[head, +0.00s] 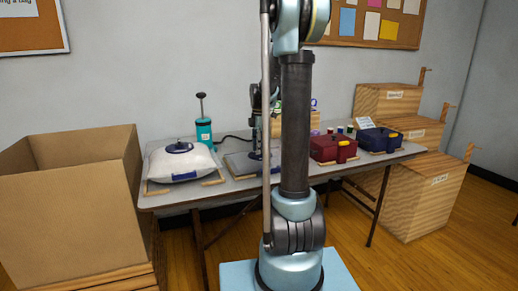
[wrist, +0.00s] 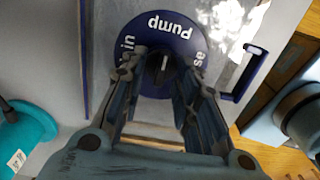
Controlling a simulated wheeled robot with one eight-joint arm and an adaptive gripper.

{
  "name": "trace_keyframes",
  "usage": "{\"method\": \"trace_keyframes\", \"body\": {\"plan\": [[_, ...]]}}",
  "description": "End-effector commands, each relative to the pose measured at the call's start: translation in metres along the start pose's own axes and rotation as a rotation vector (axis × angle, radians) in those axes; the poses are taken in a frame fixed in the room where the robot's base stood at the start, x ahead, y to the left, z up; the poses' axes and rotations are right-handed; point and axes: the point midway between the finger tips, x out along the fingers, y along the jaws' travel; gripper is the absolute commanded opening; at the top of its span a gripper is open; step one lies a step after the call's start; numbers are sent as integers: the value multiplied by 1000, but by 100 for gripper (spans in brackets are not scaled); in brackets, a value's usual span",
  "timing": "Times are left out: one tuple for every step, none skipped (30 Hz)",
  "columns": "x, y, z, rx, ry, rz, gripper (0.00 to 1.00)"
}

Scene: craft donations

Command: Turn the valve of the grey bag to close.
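The grey bag (head: 238,166) lies flat on the table, partly hidden behind my arm in the head view. In the wrist view its round dark blue valve (wrist: 131,35) shows the word "Pump", upside down, at the top; other words are partly covered. A dark knob (wrist: 165,64) stands at the valve's middle, its pale mark towards "Pump". My gripper (wrist: 166,57) is over the valve with one finger on each side of the knob. The fingers stand apart, and a gap seems to show around the knob; contact is not clear.
A white bag (head: 182,162) with a dark valve lies left on the table (head: 222,188). A teal pump (head: 204,131) stands behind. Red (head: 333,147) and dark blue (head: 379,139) boxes are to the right. A large cardboard box (head: 75,185) and wooden crates (head: 425,195) flank the table.

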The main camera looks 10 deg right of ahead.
Motion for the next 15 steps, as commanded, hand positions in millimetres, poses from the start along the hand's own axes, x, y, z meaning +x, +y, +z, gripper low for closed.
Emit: {"method": "trace_keyframes", "body": {"plan": [[0, 0, 0, 0, 0, 0, 29], [0, 0, 0, 0, 0, 0, 29], [0, 0, 0, 0, 0, 0, 29], [0, 0, 0, 0, 0, 0, 29], [0, 0, 0, 0, 0, 0, 29], [0, 0, 0, 0, 0, 0, 29], [0, 0, 0, 0, 0, 0, 22], [0, 0, 0, 0, 0, 0, 16], [0, 0, 0, 0, 0, 0, 6], [0, 0, 0, 0, 0, 0, 0], [0, 0, 0, 0, 0, 0, 0], [0, 0, 0, 0, 0, 0, 0], [0, 0, 0, 0, 0, 0, 0], [0, 0, 0, 0, 0, 0, 0], [0, 0, 0, 0, 0, 0, 0]]}}
